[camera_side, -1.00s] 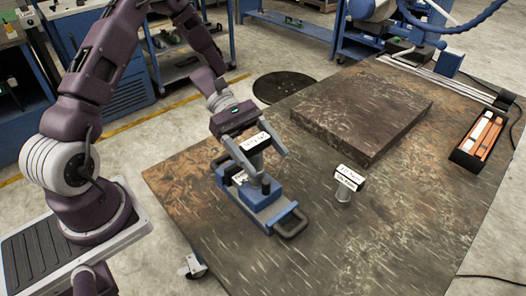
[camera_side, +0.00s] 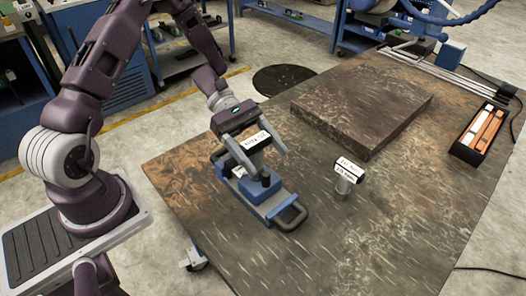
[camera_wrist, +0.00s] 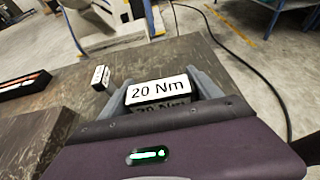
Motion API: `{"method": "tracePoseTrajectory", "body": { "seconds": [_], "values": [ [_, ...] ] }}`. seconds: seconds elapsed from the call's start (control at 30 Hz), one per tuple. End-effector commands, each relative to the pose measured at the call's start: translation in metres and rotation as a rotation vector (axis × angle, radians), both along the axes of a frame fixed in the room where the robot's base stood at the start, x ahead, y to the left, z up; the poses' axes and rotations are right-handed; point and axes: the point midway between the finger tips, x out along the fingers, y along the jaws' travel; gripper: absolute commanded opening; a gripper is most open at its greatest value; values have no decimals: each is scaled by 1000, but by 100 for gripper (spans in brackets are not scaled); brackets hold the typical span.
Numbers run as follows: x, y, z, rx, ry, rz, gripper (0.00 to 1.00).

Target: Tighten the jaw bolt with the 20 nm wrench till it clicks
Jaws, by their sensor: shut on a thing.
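The 20 Nm wrench is a short block with a white label (camera_side: 257,140) above a grey stem. In the wrist view its label (camera_wrist: 158,90) reads "20 Nm". My gripper (camera_side: 265,160) is shut on its head, one finger on each side; the fingers also show in the wrist view (camera_wrist: 160,82). The wrench is above the blue-grey vise (camera_side: 275,208), over a dark round part on its top. The jaw bolt is hidden or too small to make out, so I cannot tell whether the wrench is seated on it.
A second labelled wrench (camera_side: 347,179) stands upright on the worn table (camera_side: 330,235), right of the vise. A thick dark plate (camera_side: 362,105) lies behind. A black tray (camera_side: 480,135) with orange and white strips is at the far right. The table's front is clear.

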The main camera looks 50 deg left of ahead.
Motion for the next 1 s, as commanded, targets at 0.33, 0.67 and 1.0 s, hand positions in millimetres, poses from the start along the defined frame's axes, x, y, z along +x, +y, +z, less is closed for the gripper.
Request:
{"method": "tracePoseTrajectory", "body": {
  "seconds": [0.33,0.67,1.0],
  "values": [
    [-7,0,0,-2,-2,-322,8],
    [-9,1,0,-3,-1,-368,8],
    [-16,5,0,-2,0,-703,8]
  ]
}}
